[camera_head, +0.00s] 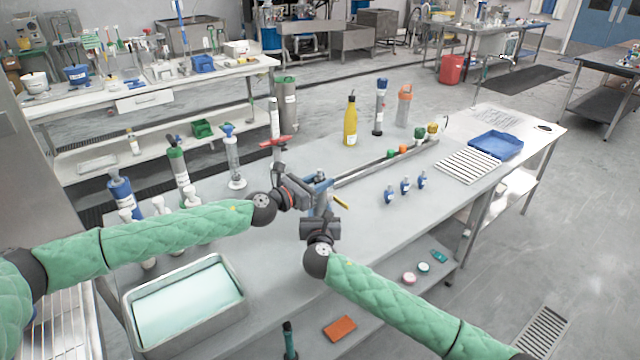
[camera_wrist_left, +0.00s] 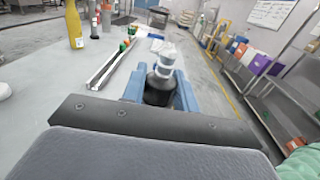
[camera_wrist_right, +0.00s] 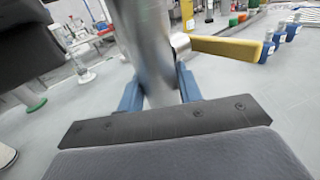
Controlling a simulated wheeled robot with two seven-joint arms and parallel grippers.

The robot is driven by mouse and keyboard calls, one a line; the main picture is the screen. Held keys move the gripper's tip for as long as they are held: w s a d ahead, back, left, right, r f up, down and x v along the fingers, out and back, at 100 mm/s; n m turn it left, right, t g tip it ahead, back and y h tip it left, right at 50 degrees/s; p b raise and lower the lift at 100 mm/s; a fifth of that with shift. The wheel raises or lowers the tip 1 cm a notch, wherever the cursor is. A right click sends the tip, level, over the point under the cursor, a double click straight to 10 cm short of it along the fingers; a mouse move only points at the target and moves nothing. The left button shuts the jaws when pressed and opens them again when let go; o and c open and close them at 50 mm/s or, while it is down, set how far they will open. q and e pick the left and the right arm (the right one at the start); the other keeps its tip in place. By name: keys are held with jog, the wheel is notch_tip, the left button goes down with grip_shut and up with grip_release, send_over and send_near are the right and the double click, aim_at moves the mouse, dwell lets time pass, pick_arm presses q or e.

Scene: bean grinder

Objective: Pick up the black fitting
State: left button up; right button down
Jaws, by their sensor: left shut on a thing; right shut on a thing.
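My left gripper (camera_head: 319,181) is shut on the black fitting (camera_wrist_left: 159,90). In the left wrist view the fitting's dark, round body sits between the blue fingers, with a pale, clear-looking part (camera_wrist_left: 167,57) beyond it. My right gripper (camera_head: 318,209) is just below the left one, shut on a metal cylinder (camera_wrist_right: 150,50) with a yellow lever (camera_wrist_right: 225,47) at its side. The lever also shows in the head view (camera_head: 341,202). In the head view the grippers mostly hide both held things. I cannot tell whether the fitting and cylinder are joined.
A long metal rail (camera_head: 375,167) runs behind the grippers. Three small blue fittings (camera_head: 405,186) stand right of them. A yellow bottle (camera_head: 350,122) stands behind, and a steel tray (camera_head: 190,304) is at front left. The bench between grippers and blue fittings is mostly clear.

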pick_arm(q)
jog(key=shift+r, duration=0.15)
jog(key=shift+r, duration=4.85)
pick_arm(e)
jog(key=c, duration=0.9)
grip_release()
jog(key=shift+o, duration=0.2)
jog(key=shift+s, duration=0.1)
